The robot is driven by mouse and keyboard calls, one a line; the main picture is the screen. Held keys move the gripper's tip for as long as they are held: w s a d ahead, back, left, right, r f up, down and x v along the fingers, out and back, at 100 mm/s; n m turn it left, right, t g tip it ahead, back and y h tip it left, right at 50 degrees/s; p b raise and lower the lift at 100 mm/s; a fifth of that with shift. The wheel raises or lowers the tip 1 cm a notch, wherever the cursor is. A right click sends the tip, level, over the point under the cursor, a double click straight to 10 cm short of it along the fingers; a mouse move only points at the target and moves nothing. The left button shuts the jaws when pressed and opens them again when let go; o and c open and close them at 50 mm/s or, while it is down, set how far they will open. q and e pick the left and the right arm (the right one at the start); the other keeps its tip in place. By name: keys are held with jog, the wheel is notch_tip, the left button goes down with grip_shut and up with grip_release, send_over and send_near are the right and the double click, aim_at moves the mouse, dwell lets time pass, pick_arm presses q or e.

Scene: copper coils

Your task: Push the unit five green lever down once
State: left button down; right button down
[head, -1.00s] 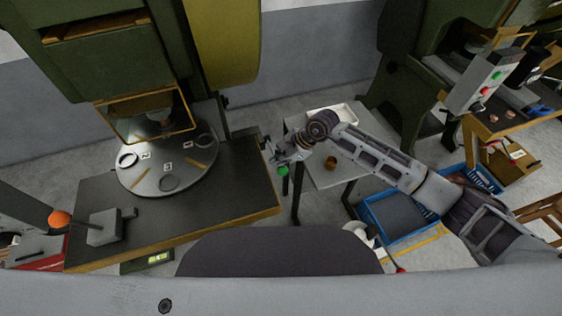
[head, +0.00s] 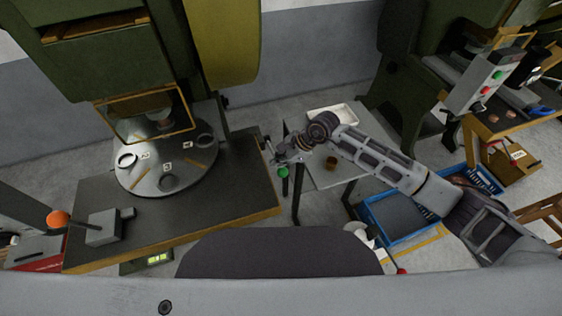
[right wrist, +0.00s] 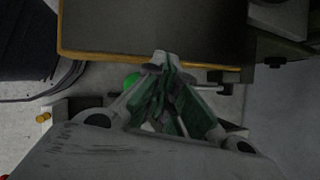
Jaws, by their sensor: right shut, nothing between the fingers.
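The green lever knob (head: 283,172) shows at the right end of the press table in the head view. It sits just below the fingers of my right gripper (head: 276,157). In the right wrist view the green knob (right wrist: 131,79) is partly hidden behind my right gripper (right wrist: 161,60), just left of its fingertips. The gripper is shut and empty. Whether the fingers touch the lever, I cannot tell. My left gripper is out of view.
The dark press table (head: 235,190) with its round dial plate (head: 145,178) lies to the left. An orange knob (head: 57,219) stands at the far left. A small side table (head: 325,181) holds a copper cup (head: 331,162) and a white tray (head: 340,115). A blue crate (head: 385,236) stands on the floor.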

jog(key=shift+s+d+f+b, duration=0.1)
jog(key=shift+s+f+b, duration=0.1)
jog(key=shift+f+b, duration=0.25)
jog(key=shift+s+f+b, duration=0.2)
jog(key=shift+f, duration=0.35)
dwell(1.8)
jog(key=shift+r, duration=0.1)
dwell(0.5)
jog(key=shift+w+a+r+p, duration=0.1)
jog(key=shift+w+r+p, duration=0.2)
jog(key=shift+r, duration=0.5)
jog(key=shift+w+a+r+p, duration=0.1)
jog(key=shift+w+r+p, duration=0.2)
jog(key=shift+r, duration=0.55)
jog(key=shift+w+a+r+p, duration=0.15)
jog(key=shift+w+r, duration=0.2)
jog(key=shift+r, duration=0.45)
jog(key=shift+w+r, duration=0.1)
jog(key=shift+r, duration=0.15)
jog(key=shift+w+a+r+p, duration=0.1)
jog(key=shift+w+r+p, duration=0.15)
jog(key=shift+r, duration=0.55)
jog(key=shift+w+a+r+p, duration=0.15)
jog(key=shift+w+r, duration=0.15)
jog(key=shift+r, duration=0.45)
jog(key=shift+w+r+p, duration=0.2)
jog(key=shift+w+r, duration=0.05)
jog(key=shift+r, duration=0.55)
